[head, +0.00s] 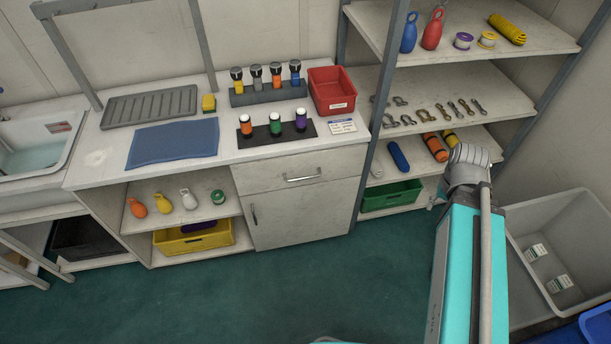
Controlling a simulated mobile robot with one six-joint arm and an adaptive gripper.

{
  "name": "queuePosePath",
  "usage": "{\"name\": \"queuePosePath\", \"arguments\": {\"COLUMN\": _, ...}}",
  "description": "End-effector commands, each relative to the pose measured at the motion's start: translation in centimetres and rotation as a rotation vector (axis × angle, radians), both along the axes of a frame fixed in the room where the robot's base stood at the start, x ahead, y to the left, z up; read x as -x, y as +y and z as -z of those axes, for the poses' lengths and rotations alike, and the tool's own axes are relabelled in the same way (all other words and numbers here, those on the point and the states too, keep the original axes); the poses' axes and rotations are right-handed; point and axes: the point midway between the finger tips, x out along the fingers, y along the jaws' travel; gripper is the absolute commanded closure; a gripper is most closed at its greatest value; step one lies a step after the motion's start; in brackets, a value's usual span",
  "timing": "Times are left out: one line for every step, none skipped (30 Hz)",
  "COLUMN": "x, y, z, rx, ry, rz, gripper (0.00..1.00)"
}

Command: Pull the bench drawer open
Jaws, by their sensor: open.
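The bench drawer (255,178) is in the head view, just under the worktop right of centre. Its pale front looks flush with the cabinet, so it appears shut. A horizontal metal bar handle (302,177) is on its front. My arm reaches up at the right of the view, in front of the shelf rack and well right of the drawer. My gripper's fingers do not show, and nothing of mine touches the handle.
A cabinet door (298,215) is below the drawer. The worktop (88,160) holds a red bin (332,90), torches and a blue mat (173,142). A shelf rack (470,82) and a grey crate (530,230) stand right. The green floor (230,290) before the bench is clear.

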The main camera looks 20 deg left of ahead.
Motion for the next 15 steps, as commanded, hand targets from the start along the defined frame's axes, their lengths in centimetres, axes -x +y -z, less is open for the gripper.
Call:
{"name": "queuePosePath", "arguments": {"x": 0.01, "y": 0.0, "z": 0.0, "rx": 0.0, "ry": 0.0, "rz": 0.0, "gripper": 0.49}}
{"name": "queuePosePath", "arguments": {"x": 0.01, "y": 0.0, "z": 0.0, "rx": 0.0, "ry": 0.0, "rz": 0.0, "gripper": 0.49}}
{"name": "queuePosePath", "arguments": {"x": 0.01, "y": 0.0, "z": 0.0, "rx": 0.0, "ry": 0.0, "rz": 0.0, "gripper": 0.49}}
{"name": "queuePosePath", "arguments": {"x": 0.01, "y": 0.0, "z": 0.0, "rx": 0.0, "ry": 0.0, "rz": 0.0, "gripper": 0.49}}
{"name": "queuePosePath", "arguments": {"x": 0.01, "y": 0.0, "z": 0.0, "rx": 0.0, "ry": 0.0, "rz": 0.0, "gripper": 0.49}}
{"name": "queuePosePath", "arguments": {"x": 0.01, "y": 0.0, "z": 0.0, "rx": 0.0, "ry": 0.0, "rz": 0.0, "gripper": 0.49}}
{"name": "queuePosePath", "arguments": {"x": 0.01, "y": 0.0, "z": 0.0, "rx": 0.0, "ry": 0.0, "rz": 0.0, "gripper": 0.49}}
{"name": "queuePosePath", "arguments": {"x": 0.01, "y": 0.0, "z": 0.0, "rx": 0.0, "ry": 0.0, "rz": 0.0, "gripper": 0.49}}
{"name": "queuePosePath", "arguments": {"x": 0.0, "y": 0.0, "z": 0.01, "rx": 0.0, "ry": 0.0, "rz": 0.0, "gripper": 0.49}}
{"name": "queuePosePath", "arguments": {"x": -0.01, "y": 0.01, "z": 0.04, "rx": 0.001, "ry": 0.0, "rz": -0.001, "gripper": 0.49}}
{"name": "queuePosePath", "arguments": {"x": -0.03, "y": 0.03, "z": 0.09, "rx": 0.002, "ry": 0.0, "rz": -0.001, "gripper": 0.49}}
{"name": "queuePosePath", "arguments": {"x": -0.07, "y": 0.08, "z": 0.21, "rx": 0.004, "ry": -0.001, "rz": -0.004, "gripper": 0.49}}
{"name": "queuePosePath", "arguments": {"x": -0.12, "y": 0.14, "z": 0.33, "rx": 0.006, "ry": -0.002, "rz": -0.006, "gripper": 0.49}}
{"name": "queuePosePath", "arguments": {"x": -0.18, "y": 0.22, "z": 0.49, "rx": 0.01, "ry": -0.003, "rz": -0.01, "gripper": 0.49}}
{"name": "queuePosePath", "arguments": {"x": -0.29, "y": 0.35, "z": 0.76, "rx": 0.016, "ry": -0.004, "rz": -0.016, "gripper": 0.49}}
